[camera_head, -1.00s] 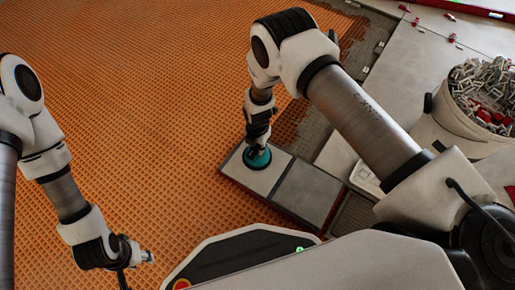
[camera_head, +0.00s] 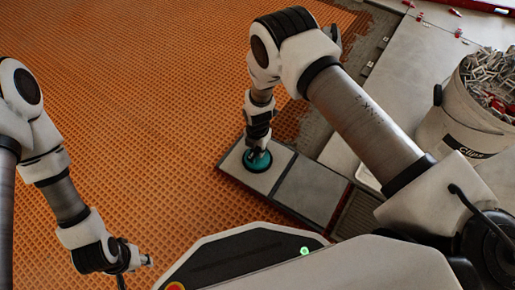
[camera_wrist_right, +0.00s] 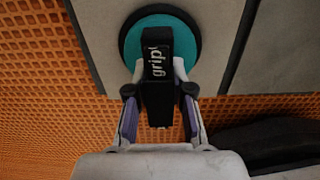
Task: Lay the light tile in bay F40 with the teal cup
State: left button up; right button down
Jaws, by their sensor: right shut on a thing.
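The light tile (camera_head: 240,178) lies at the near edge of the orange mat, left of a greyer tile (camera_head: 310,190). In the right wrist view the light tile (camera_wrist_right: 100,40) has a dark gap between it and the tile on its right (camera_wrist_right: 287,50). The teal cup (camera_head: 257,162) sits flat on the light tile. My right gripper (camera_wrist_right: 158,88) is shut on the black handle of the cup (camera_wrist_right: 133,42), above the tile. My left gripper (camera_head: 142,261) hangs over the mat at lower left, empty, its fingers too small to judge. No F40 marking is readable.
Orange ribbed matting (camera_head: 130,110) covers the left and middle floor, free of objects. A white bucket of clips (camera_head: 445,125) stands at right. Pale laid tiles (camera_head: 410,65) with red clips lie at upper right. Grey bedding (camera_head: 360,215) shows right of the greyer tile.

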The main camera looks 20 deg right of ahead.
jog(key=shift+f, duration=0.1)
jog(key=c, duration=0.9)
grip_release()
jog(key=shift+c, duration=0.2)
notch_tip(320, 180, up, 12)
